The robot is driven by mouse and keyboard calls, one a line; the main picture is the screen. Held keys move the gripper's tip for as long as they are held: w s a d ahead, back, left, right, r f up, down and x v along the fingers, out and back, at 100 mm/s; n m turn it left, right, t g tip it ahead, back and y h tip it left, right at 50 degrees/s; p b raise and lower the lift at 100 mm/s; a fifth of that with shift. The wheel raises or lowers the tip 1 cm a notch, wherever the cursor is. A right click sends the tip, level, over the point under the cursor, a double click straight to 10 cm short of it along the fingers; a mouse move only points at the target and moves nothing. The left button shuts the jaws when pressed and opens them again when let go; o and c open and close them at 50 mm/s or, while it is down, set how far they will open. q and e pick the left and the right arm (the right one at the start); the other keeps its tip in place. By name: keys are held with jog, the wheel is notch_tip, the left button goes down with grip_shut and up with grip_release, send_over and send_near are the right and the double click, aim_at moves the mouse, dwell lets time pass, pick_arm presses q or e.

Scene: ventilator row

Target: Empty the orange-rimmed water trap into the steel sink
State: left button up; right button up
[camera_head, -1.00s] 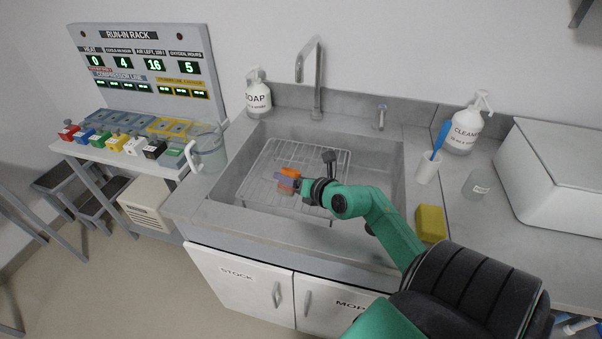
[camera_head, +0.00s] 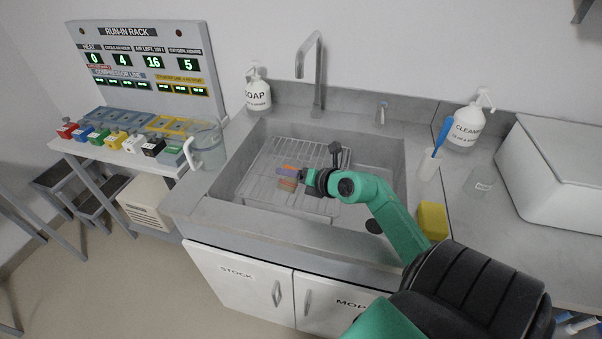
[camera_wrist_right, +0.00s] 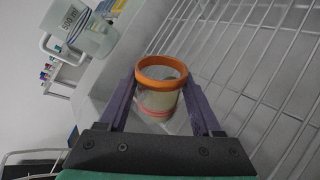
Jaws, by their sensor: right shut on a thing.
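The orange-rimmed water trap (camera_wrist_right: 158,98) is a small clear cup with a pale body and a reddish band low down. In the right wrist view it sits between the two purple fingers of my right gripper (camera_wrist_right: 160,104), which is shut on it. In the head view my right gripper (camera_head: 290,177) holds the trap (camera_head: 287,185) over the steel sink (camera_head: 247,215), above the wire rack. The trap looks small and partly hidden there, so its exact tilt and contents are unclear. My left gripper is not in view.
A wire rack (camera_head: 262,165) covers much of the basin. The tall tap (camera_head: 318,75) and soap bottle (camera_head: 257,95) stand behind. A clear jug (camera_head: 207,148) stands left.

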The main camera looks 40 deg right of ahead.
jog(key=shift+r+m+y, duration=0.25)
jog(key=shift+m+y, duration=0.05)
jog(key=shift+m, duration=0.1)
dwell(0.5)
jog(key=shift+w+d+f+m+g+y+b, duration=0.15)
jog(key=shift+f+m+g+y+b, duration=0.2)
jog(key=shift+f+m+g+y, duration=0.2)
dwell(0.6)
jog(key=shift+d+r+m+y, duration=0.15)
jog(key=shift+r+m+y, duration=0.1)
jog(key=shift+m+y, duration=0.15)
dwell(0.8)
jog(key=shift+w+d+r+m+g+y, duration=0.1)
jog(key=shift+w+d+m+g+y, duration=0.05)
jog(key=shift+d+m+g+y, duration=0.15)
jog(key=shift+w+d+r+m+g+y, duration=0.15)
jog(key=shift+d+m, duration=0.1)
jog(key=shift+d, duration=0.15)
dwell(1.0)
jog(key=shift+d+r+m+y+p, duration=0.15)
jog(key=shift+m+y+p, duration=0.3)
jog(key=shift+p, duration=0.5)
dwell(0.6)
jog(key=shift+d+f+y, duration=0.1)
jog(key=shift+f+y, duration=0.15)
dwell(0.3)
